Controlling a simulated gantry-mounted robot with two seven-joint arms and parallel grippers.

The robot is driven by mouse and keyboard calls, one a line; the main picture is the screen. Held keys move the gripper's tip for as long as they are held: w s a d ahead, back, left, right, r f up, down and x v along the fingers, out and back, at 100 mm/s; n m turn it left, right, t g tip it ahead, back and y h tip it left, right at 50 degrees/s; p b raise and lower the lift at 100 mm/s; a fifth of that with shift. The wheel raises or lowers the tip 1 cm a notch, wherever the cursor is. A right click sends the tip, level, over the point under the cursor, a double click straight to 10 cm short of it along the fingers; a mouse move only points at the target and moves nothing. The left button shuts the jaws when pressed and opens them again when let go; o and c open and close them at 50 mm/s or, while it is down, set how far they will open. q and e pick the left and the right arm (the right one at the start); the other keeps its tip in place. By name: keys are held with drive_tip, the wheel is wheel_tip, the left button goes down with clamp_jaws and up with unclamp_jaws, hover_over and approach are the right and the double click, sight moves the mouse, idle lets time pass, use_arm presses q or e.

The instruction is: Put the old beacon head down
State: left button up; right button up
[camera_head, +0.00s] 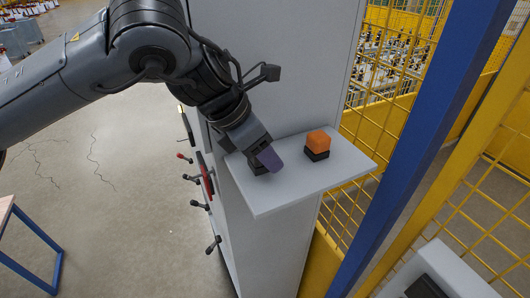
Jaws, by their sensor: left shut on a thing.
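My left gripper (262,150) comes down from the upper left over the grey shelf (265,200) and is shut on a dark purple block (269,158), which looks like a beacon head. The block is tilted and partly hidden by the gripper. A black piece (257,169) shows just below the gripper at the shelf's left part; I cannot tell whether the block touches it. An orange beacon head (318,139) sits upright on a black base (316,155) on the shelf, to the right of my gripper. My right gripper is not in view.
The shelf juts from a tall grey cabinet (275,60); its front and right parts are bare. Several black-handled levers (200,206) stick out from the cabinet's left side. A blue post (420,120) and yellow mesh fence (400,40) stand at right.

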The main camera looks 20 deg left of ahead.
use_arm(q)
drive_tip(key=shift+f, duration=0.7)
drive_tip(key=shift+f, duration=0.1)
drive_tip(key=o, duration=1.1)
drive_tip(key=shift+c, duration=0.2)
drive_tip(key=b+v, duration=0.1)
drive_tip(key=v, duration=0.5)
drive_tip(key=shift+w, duration=0.1)
drive_tip(key=v, duration=0.6)
